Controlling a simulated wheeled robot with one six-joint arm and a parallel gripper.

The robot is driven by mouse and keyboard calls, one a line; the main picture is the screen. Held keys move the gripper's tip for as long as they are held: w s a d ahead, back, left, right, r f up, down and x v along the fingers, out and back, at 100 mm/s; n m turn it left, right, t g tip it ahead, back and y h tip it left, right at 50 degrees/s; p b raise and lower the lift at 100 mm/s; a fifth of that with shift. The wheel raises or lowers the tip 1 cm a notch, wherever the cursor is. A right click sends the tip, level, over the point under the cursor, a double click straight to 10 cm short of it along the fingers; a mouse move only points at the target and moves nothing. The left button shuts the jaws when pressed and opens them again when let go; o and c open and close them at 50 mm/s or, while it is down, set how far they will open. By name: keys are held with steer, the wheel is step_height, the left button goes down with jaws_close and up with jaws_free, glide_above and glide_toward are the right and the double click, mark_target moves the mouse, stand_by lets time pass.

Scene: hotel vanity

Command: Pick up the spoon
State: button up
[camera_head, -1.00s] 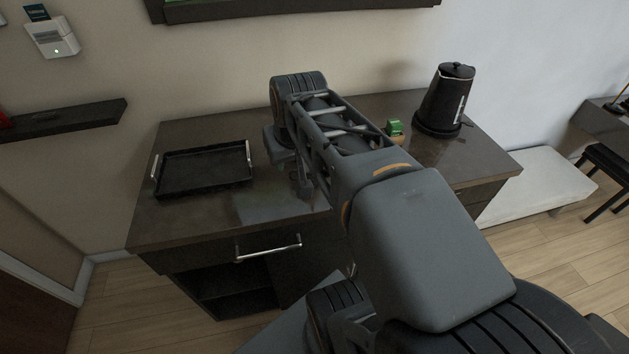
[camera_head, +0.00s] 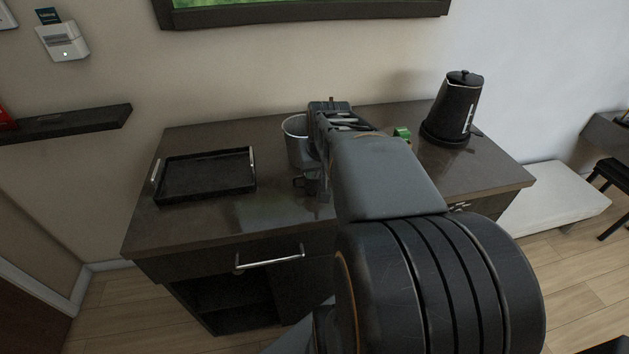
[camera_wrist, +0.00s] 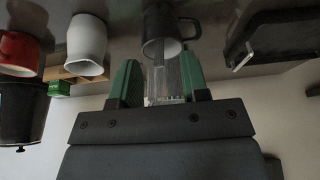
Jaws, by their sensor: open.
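I cannot make out the spoon with certainty in either view. My gripper (camera_wrist: 160,84) is open in the wrist view, with green finger pads on both sides. A clear or pale grey object (camera_wrist: 166,84) shows between the pads, with a thin bright upright strip; I cannot tell what it is or whether it touches them. A dark mug (camera_wrist: 163,24) lies just beyond the fingertips in the picture. In the head view my arm reaches over the counter and hides most of the gripper.
A metal bucket (camera_head: 297,150) stands beside my arm. A black tray (camera_head: 205,176) is at left on the counter (camera_head: 250,218), a black kettle (camera_head: 455,108) and green box (camera_head: 402,133) at right. The wrist view shows a red mug (camera_wrist: 18,52) and white cup (camera_wrist: 86,45).

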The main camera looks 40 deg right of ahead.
mark_target(317, 173)
steer(key=shift+x, duration=2.25)
jaws_close()
